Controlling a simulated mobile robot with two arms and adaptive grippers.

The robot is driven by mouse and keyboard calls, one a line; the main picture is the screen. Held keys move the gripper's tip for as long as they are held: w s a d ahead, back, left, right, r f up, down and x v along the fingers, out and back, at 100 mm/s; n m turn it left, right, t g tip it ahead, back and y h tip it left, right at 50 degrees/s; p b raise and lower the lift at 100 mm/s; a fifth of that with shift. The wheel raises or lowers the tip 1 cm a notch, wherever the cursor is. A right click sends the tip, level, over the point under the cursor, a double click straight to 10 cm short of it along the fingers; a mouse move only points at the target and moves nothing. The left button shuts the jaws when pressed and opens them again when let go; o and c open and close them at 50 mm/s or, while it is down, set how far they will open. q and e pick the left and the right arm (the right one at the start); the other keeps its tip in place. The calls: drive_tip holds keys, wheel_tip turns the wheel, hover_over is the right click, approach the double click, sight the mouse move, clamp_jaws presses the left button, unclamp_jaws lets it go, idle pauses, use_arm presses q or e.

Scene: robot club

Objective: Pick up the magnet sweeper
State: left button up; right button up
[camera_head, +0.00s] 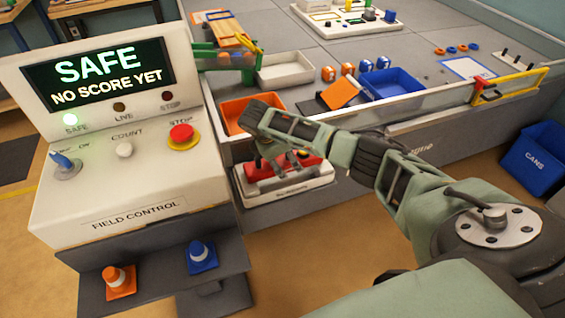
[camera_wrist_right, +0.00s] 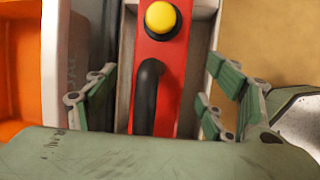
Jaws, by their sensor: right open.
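The magnet sweeper (camera_head: 260,173) is a red bar in a white holder (camera_head: 290,191) at the front of the field table, partly hidden behind my right gripper in the head view. In the right wrist view the red sweeper (camera_wrist_right: 175,78) shows a black curved handle (camera_wrist_right: 147,97) and a yellow knob (camera_wrist_right: 163,18). My right gripper (camera_head: 275,152) is open above it. In the wrist view its fingers (camera_wrist_right: 160,92) stand apart on either side of the handle, and nothing is held. I cannot tell how high the fingertips are. My left gripper is not in view.
An orange bin (camera_head: 237,112) sits beside the sweeper, also at the wrist view's left edge. The white field control box (camera_head: 125,190) stands close on the left. A table rail (camera_head: 420,103) runs behind my arm. A blue cans bin (camera_head: 535,160) is at right.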

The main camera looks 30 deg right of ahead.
drive_tip(key=shift+x, duration=1.1)
drive_tip(key=c, duration=1.7)
drive_tip(key=shift+r, duration=0.35)
clamp_jaws()
drive_tip(key=shift+r, duration=0.4)
wheel_tip(320, 180, up, 3)
drive_tip(key=shift+d+r, duration=0.1)
drive_tip(key=shift+d, duration=0.1)
drive_tip(key=s+d+r, duration=0.6)
drive_tip(key=s+d, duration=0.1)
drive_tip(key=s, duration=0.2)
drive_tip(key=shift+r+p, duration=0.2)
drive_tip(key=shift+p, duration=0.15)
